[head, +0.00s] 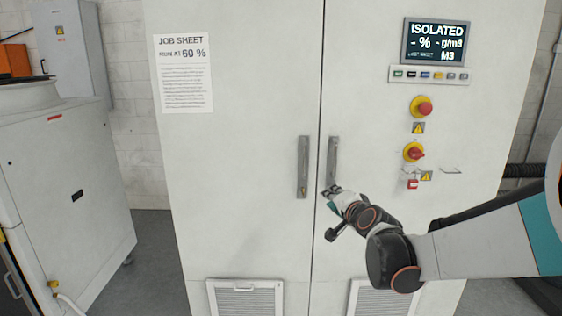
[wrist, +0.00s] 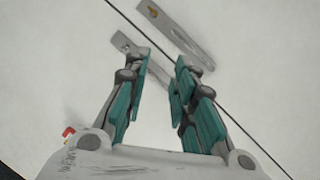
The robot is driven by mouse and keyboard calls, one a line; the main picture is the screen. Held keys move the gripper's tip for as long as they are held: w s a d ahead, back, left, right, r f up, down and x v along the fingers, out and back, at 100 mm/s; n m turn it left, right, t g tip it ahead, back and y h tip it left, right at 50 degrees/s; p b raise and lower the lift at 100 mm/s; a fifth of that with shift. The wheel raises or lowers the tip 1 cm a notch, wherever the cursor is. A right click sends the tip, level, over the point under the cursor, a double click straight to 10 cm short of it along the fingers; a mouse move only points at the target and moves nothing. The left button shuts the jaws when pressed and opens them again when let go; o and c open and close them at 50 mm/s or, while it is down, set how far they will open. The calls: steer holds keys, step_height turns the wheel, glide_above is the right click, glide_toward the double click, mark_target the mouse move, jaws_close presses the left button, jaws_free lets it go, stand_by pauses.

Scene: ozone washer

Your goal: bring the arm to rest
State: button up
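The left door's handle (wrist: 175,30) lies past the seam. Whether the fingers touch the door cannot be told. My arm reaches in from the right.
A display (head: 436,42) reads ISOLATED. Below it are a button row (head: 430,75), a red knob on yellow (head: 421,106) and a red switch (head: 413,152). A red padlock-like tag (head: 412,184) sits lower. A job sheet (head: 183,73) is on the left door. A grey machine (head: 65,180) stands left.

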steer(key=s+r+n+g, duration=0.1)
steer(key=s+n+g, duration=0.4)
steer(key=s, duration=1.3)
steer(key=s+d+f+n+g+h, duration=0.1)
steer(key=s+d+f+n, duration=0.1)
steer(key=s, duration=0.8)
steer(key=s+d+f+n+g+h, duration=0.2)
steer(key=s+f+n, duration=0.1)
steer(key=s, duration=0.7)
steer(key=shift+s+d+f, duration=0.15)
steer(key=shift+s+f, duration=0.25)
steer(key=shift+f, duration=0.5)
steer(key=shift+o, duration=0.6)
